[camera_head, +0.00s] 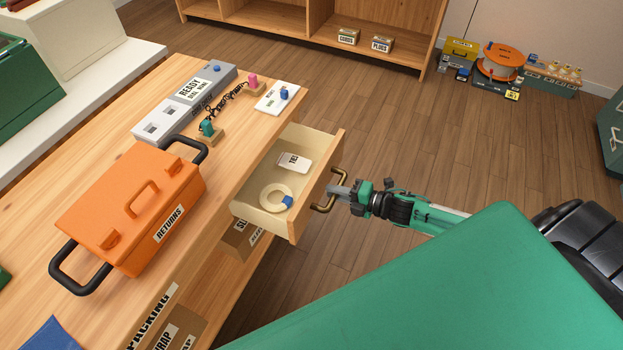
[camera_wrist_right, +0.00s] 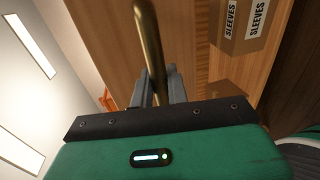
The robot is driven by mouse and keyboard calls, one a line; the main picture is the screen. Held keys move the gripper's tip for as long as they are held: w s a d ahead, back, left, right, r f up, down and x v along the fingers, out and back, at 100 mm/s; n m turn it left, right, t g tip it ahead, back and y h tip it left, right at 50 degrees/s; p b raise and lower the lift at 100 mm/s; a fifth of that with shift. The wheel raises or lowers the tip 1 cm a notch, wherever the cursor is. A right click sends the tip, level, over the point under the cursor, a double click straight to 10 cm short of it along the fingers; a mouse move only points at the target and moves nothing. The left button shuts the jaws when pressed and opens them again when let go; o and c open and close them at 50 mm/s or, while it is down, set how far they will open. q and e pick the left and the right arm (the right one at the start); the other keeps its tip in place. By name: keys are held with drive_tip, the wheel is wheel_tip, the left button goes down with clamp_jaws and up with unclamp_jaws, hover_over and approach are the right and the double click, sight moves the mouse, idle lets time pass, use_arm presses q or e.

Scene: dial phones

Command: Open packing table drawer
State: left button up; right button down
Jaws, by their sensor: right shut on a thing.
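The packing table (camera_head: 60,205) has a drawer (camera_head: 318,187) standing open on its right side. Inside the drawer lie a cream ring roll (camera_head: 266,196) with a blue piece and a white labelled card (camera_head: 291,161). A brass handle (camera_head: 327,204) is on the drawer front. My right gripper (camera_head: 341,192) is shut on this handle. In the right wrist view the brass handle (camera_wrist_right: 149,45) runs between the fingers of my right gripper (camera_wrist_right: 158,88). My left gripper is not in view.
An orange returns case (camera_head: 130,205) and a grey phone device (camera_head: 200,88) stand on the tabletop. Labelled boxes sit on the shelf below, and sleeves boxes (camera_wrist_right: 242,22) show in the right wrist view. Wooden floor (camera_head: 420,130) right of the drawer is clear.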

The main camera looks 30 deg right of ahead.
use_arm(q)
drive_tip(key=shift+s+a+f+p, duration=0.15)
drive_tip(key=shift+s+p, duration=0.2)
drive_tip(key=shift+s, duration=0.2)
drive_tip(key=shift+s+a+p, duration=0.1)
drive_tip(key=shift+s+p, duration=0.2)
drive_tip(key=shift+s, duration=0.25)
use_arm(e)
drive_tip(key=f+v, duration=0.1)
drive_tip(key=v, duration=0.7)
drive_tip(key=shift+s+d+f, duration=0.2)
drive_tip(key=shift+s+f, duration=0.1)
drive_tip(key=shift+f, duration=0.05)
drive_tip(key=c, duration=1.4)
unclamp_jaws()
drive_tip(key=shift+c, duration=0.2)
drive_tip(key=v, duration=1.3)
drive_tip(key=shift+s+d, duration=0.2)
drive_tip(key=shift+s, duration=0.1)
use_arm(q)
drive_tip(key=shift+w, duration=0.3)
